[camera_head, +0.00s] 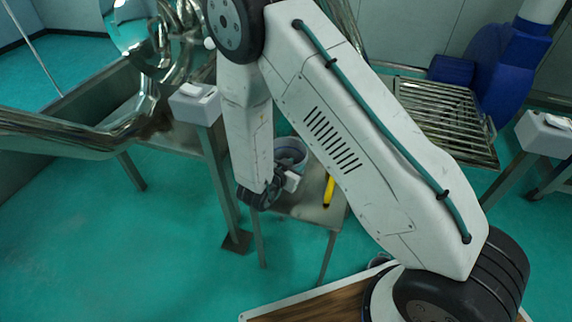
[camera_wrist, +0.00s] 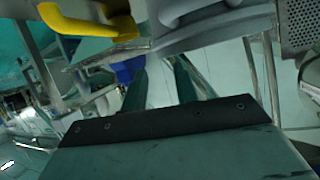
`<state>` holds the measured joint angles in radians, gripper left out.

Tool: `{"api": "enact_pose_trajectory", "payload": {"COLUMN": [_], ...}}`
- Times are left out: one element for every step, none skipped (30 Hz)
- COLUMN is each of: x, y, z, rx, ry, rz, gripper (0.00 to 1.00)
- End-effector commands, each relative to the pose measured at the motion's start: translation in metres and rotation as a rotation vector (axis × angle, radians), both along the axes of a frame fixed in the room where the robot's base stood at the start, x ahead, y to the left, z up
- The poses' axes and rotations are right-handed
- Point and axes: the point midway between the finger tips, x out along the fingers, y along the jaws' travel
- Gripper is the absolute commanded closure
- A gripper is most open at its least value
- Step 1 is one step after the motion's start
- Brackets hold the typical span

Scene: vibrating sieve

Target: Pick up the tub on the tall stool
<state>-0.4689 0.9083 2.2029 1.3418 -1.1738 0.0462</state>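The tub (camera_head: 290,153) is a pale grey, open-topped container on the stool (camera_head: 308,207), partly hidden behind my arm in the head view. In the wrist view, a pale grey rounded shape at the top edge looks like part of the tub (camera_wrist: 205,25), cut off by the frame. My gripper (camera_wrist: 160,68) shows two dark green fingers set apart, with nothing clearly between them. Its tips point toward the underside of the grey shape; I cannot tell whether they touch. In the head view my wrist is beside the tub, and the fingers are hidden.
A yellow object (camera_head: 329,191) lies on the stool right of the tub; a yellow curved part (camera_wrist: 85,22) shows in the wrist view. A metal frame with shiny pipes stands left, a slatted metal rack (camera_head: 440,110) and blue machine (camera_head: 490,65) right. Green floor is clear at lower left.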

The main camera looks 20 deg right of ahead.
Motion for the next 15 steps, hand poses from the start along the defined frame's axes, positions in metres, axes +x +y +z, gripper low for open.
{"api": "enact_pose_trajectory", "payload": {"x": [0.004, 0.007, 0.011, 0.014, 0.017, 0.02, 0.022, 0.024, 0.026, 0.026, 0.027, 0.027, 0.028, 0.027, 0.027], "y": [-0.006, -0.009, -0.014, -0.017, -0.019, -0.023, -0.026, -0.027, -0.029, -0.03, -0.03, -0.031, -0.031, -0.03, -0.03], "z": [-0.004, -0.006, -0.009, -0.012, -0.013, -0.015, -0.016, -0.017, -0.018, -0.019, -0.019, -0.019, -0.019, -0.019, -0.019], "rx": [0.0, -0.001, 0.001, 0.001, 0.001, 0.001, 0.001, 0.001, 0.001, 0.001, 0.001, 0.001, 0.001, 0.001, 0.001], "ry": [0.001, 0.001, 0.001, 0.001, 0.001, 0.001, 0.001, 0.001, 0.0, 0.0, 0.0, 0.0, 0.0, 0.0, 0.0], "rz": [-0.004, -0.004, -0.004, -0.004, -0.003, -0.004, -0.003, -0.002, -0.001, 0.0, 0.0, 0.0, 0.0, 0.0, 0.0], "gripper": [0.71, 0.71, 0.71, 0.71, 0.71, 0.71, 0.71, 0.71, 0.71, 0.71, 0.71, 0.71, 0.71, 0.71, 0.71]}}
